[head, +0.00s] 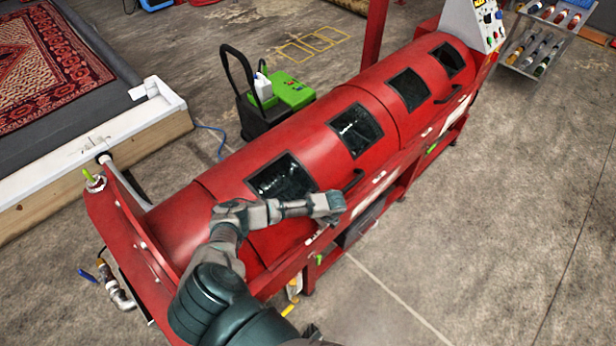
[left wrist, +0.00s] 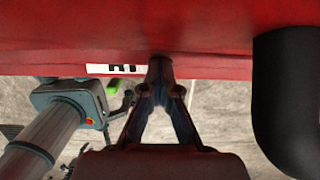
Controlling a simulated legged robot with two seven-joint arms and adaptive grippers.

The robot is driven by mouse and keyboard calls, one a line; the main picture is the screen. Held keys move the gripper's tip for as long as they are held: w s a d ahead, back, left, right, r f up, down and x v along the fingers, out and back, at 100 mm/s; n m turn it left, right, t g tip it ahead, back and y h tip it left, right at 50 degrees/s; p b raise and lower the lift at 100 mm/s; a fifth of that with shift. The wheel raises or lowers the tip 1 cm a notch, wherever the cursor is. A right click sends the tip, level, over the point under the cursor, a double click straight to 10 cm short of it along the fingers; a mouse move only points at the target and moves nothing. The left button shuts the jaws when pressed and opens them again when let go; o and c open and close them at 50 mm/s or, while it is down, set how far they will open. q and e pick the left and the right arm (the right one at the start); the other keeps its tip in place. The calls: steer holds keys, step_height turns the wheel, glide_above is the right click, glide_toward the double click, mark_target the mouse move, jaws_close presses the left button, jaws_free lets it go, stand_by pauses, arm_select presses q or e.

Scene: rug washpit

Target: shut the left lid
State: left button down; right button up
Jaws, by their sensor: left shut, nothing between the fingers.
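The left lid (head: 225,193) is the red curved cover with two dark windows on the near left half of the long red machine. It lies down along the drum, and I see no clear gap at its front edge, though my arm hides part of that edge. Its black handle (head: 352,180) is just right of my left gripper (head: 333,207). In the left wrist view the gripper (left wrist: 160,64) is shut and empty, its tips at the lower edge of the red surface (left wrist: 200,35). The handle (left wrist: 287,100) stands to its right, apart from the fingers.
The right lid (head: 415,80) is also down, with its own handle (head: 447,96). A control box (head: 477,20) stands at the far end. A green and black machine (head: 272,95) is behind. The concrete floor (head: 480,220) at right is clear.

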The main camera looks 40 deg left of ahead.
arm_select(q)
steer(key=r+p, duration=0.4)
steer(key=p, duration=0.1)
steer(key=shift+a+p, duration=0.2)
steer(key=shift+p, duration=0.1)
step_height(320, 180, up, 10)
steer(key=shift+d+f, duration=0.15)
steer(key=shift+d, duration=0.2)
arm_select(e)
steer(key=shift+w+a+r, duration=0.15)
steer(key=shift+w+r, duration=0.05)
steer(key=shift+r, duration=1.15)
steer(key=shift+w+a+r, duration=0.1)
steer(key=shift+w+r, duration=0.05)
steer(key=shift+r, duration=1.2)
